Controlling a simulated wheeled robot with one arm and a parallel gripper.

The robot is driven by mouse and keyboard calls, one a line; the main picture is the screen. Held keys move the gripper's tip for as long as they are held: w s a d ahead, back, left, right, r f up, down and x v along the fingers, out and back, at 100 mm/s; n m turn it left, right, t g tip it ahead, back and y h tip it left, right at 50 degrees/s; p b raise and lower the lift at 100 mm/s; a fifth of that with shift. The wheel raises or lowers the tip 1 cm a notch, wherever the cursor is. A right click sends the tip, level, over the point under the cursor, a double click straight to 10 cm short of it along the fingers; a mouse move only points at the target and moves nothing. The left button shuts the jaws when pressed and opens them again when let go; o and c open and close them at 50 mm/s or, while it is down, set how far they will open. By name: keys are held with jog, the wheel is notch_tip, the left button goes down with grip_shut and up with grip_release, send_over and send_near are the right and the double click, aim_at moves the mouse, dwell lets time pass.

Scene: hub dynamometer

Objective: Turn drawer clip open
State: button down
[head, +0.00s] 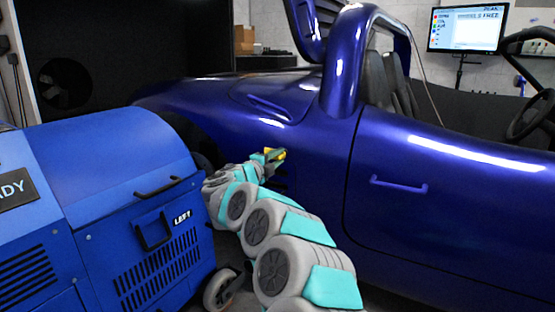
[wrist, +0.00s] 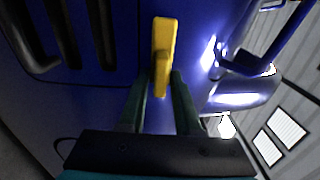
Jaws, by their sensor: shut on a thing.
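In the head view my gripper (head: 270,157) reaches the car's side, and the fingers partly hide the clip.
A blue dynamometer cabinet (head: 110,190) with black handles stands close on the left of my arm. The blue car (head: 420,220) fills the right, with a door handle (head: 398,184). Dark vent slots (wrist: 100,30) lie left of the clip. A monitor (head: 467,29) is at the back.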

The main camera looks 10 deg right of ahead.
jog(key=shift+d+f, duration=0.1)
jog(key=c, duration=0.8)
grip_release()
jog(key=shift+c, duration=0.2)
jog(key=shift+s, duration=0.1)
jog(key=v, duration=0.7)
jog(key=shift+s+a+p, duration=0.25)
jog(key=shift+a+p, duration=0.05)
jog(key=shift+p, duration=0.1)
